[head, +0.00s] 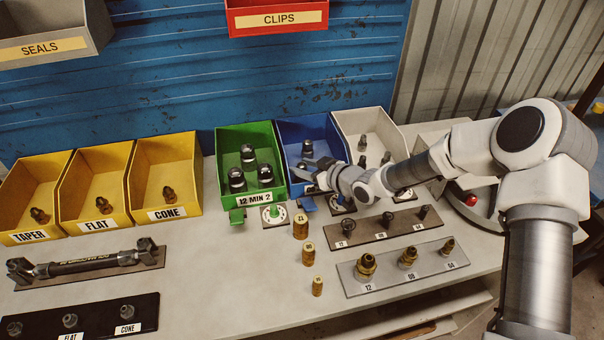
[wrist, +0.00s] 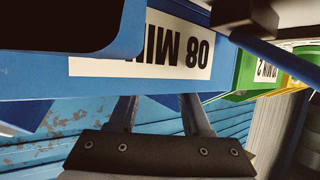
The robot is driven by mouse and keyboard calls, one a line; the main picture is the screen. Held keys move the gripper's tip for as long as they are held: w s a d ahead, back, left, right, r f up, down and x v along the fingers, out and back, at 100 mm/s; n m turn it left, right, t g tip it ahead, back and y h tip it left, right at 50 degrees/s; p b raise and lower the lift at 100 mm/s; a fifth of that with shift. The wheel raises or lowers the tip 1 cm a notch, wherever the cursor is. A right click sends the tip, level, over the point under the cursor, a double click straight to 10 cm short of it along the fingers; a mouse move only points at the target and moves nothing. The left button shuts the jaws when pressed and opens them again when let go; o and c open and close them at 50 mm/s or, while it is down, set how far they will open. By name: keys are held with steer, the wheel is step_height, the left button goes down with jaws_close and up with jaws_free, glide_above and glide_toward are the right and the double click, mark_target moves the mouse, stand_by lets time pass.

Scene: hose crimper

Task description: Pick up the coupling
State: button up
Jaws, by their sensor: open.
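Dark couplings stand in the green bin (head: 262,192), labelled 12 MIN 2, and in the blue bin (head: 312,128) to its right. Some dark parts (head: 364,143) are also in the pale bin (head: 394,125). I cannot tell which one the task means. My gripper (head: 308,180) is open at the front of the blue bin, and its arm hides part of that bin. The wrist view shows both fingers (wrist: 158,106) close to the blue front, with the label 08 MIN (wrist: 140,48) upside down. I see no part between the fingers.
Yellow bins (head: 97,187) stand at left. Brass fittings on a grey plate (head: 425,275) and small brass cylinders (head: 308,253) stand in front. A hose (head: 85,264) lies at left. The red CLIPS bin (head: 277,17) hangs above.

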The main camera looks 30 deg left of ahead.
jaws_close()
steer(key=shift+r, duration=0.2)
stand_by(0.3)
